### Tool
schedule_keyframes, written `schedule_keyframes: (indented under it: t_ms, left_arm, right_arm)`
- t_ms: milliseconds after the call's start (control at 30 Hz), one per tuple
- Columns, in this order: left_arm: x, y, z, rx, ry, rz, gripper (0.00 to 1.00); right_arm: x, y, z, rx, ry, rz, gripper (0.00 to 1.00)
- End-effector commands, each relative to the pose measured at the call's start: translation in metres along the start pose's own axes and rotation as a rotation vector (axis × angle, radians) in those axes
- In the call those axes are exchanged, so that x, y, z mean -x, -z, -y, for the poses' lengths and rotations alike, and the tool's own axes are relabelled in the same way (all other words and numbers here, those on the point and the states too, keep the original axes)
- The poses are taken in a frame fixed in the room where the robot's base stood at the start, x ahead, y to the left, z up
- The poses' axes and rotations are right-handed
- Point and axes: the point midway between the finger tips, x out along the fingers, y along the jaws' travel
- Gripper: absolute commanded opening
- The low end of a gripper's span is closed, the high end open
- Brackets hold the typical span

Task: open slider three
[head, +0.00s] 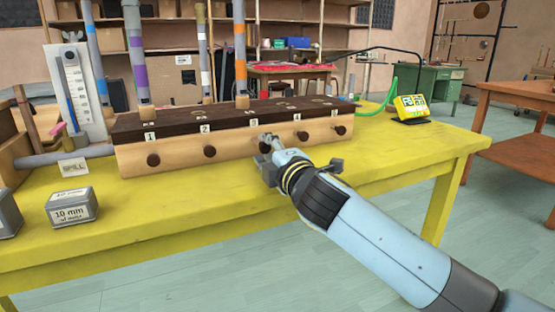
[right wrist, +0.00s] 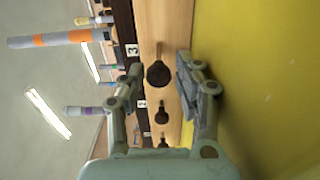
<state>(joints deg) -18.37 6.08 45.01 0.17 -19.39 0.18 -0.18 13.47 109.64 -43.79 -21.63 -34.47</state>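A long wooden box (head: 215,150) with a dark top stands on the yellow table, with several dark round knobs along its front under number labels. The knob of slider three (right wrist: 158,74) shows in the right wrist view beside the label 3 (right wrist: 132,50). My right gripper (right wrist: 160,73) is open, one finger on each side of that knob, with gaps visible between. In the head view my right gripper (head: 270,148) is at the box front and partly hides the third knob. My left gripper is not in view.
Upright tubes (head: 136,50) with coloured bands rise from the box top. Knobs two (head: 210,151) and four (head: 303,137) flank the third. Small tins (head: 72,207) and a gauge (head: 77,90) are at left. The yellow table (head: 180,225) is clear before the box. A yellow display (head: 411,107) stands at right.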

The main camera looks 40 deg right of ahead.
Motion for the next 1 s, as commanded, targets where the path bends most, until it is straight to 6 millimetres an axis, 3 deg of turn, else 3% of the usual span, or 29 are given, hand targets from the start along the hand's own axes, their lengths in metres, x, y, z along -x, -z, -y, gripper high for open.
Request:
schedule_keyframes:
  t_ms: [300,500,1000]
  left_arm:
    - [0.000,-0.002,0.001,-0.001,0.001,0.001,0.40]
    - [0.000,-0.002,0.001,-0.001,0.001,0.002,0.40]
    - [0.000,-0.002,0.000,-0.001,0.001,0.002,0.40]
  right_arm:
    - [0.071,0.000,0.002,0.001,0.004,-0.001,0.33]
    - [0.100,0.000,0.001,-0.001,0.003,0.000,0.33]
    - [0.108,0.000,0.001,-0.001,0.001,0.000,0.33]
